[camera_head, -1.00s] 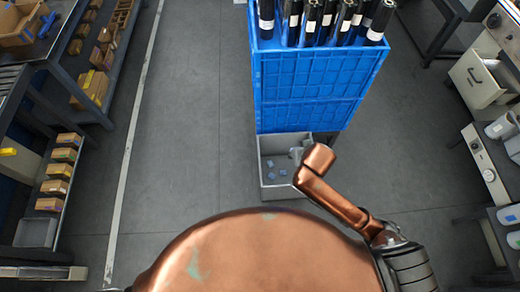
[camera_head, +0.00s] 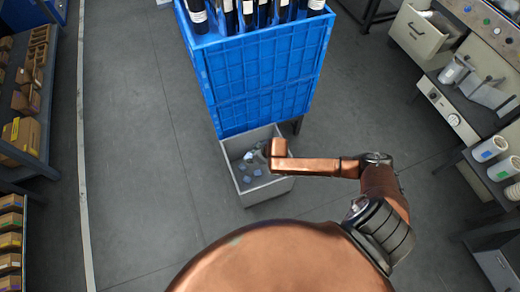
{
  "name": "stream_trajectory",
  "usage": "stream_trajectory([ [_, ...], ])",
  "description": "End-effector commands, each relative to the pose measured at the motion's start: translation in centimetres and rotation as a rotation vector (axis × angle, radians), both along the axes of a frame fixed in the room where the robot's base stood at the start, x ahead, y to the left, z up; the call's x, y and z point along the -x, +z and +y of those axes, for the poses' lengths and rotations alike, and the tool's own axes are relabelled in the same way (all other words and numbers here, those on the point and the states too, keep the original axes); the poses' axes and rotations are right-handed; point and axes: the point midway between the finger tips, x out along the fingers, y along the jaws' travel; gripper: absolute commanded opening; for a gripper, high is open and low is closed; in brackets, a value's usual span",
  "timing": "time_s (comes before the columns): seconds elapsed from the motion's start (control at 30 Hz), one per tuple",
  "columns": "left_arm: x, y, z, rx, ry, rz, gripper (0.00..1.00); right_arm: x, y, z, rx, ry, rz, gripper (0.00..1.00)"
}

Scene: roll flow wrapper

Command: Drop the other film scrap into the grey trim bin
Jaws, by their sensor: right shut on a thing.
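The grey trim bin (camera_head: 266,191) stands on the floor against the near side of a blue crate stack. Several small bluish scraps (camera_head: 246,179) lie inside it. My right arm reaches in from the right, and my right gripper (camera_head: 258,153) is over the bin's opening, mostly hidden behind my copper wrist. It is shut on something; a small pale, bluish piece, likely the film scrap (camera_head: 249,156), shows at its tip. I cannot tell how high it is above the bin floor. My left gripper is out of view.
A bench with white rolls (camera_head: 490,149) and an open drawer unit (camera_head: 418,32) stand at the right. Shelves with cardboard boxes (camera_head: 22,135) line the left. Grey floor is free between.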

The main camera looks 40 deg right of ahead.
Motion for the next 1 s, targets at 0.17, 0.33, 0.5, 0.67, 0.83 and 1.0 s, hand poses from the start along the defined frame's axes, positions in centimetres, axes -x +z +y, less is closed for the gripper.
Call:
stream_trajectory([
  [0.17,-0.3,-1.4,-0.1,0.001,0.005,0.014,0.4,-1.7,-4.5,-5.8,0.004,-0.004,0.001,0.21],
  [0.33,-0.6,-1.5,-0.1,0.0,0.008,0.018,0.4,-2.4,-5.5,-8.2,-0.001,-0.008,-0.002,0.21],
  [0.5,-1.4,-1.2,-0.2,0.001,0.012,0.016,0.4,-2.5,-6.0,-8.6,-0.003,-0.009,-0.002,0.21],
  [0.67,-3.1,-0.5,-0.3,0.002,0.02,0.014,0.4,-2.5,-7.1,-8.5,-0.002,-0.008,0.0,0.21],
  [0.83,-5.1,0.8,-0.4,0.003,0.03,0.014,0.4,-2.4,-8.4,-8.5,-0.003,-0.009,0.001,0.21],
  [1.0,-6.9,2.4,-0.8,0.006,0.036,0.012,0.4,-2.4,-9.6,-8.5,-0.003,-0.009,0.0,0.21],
])
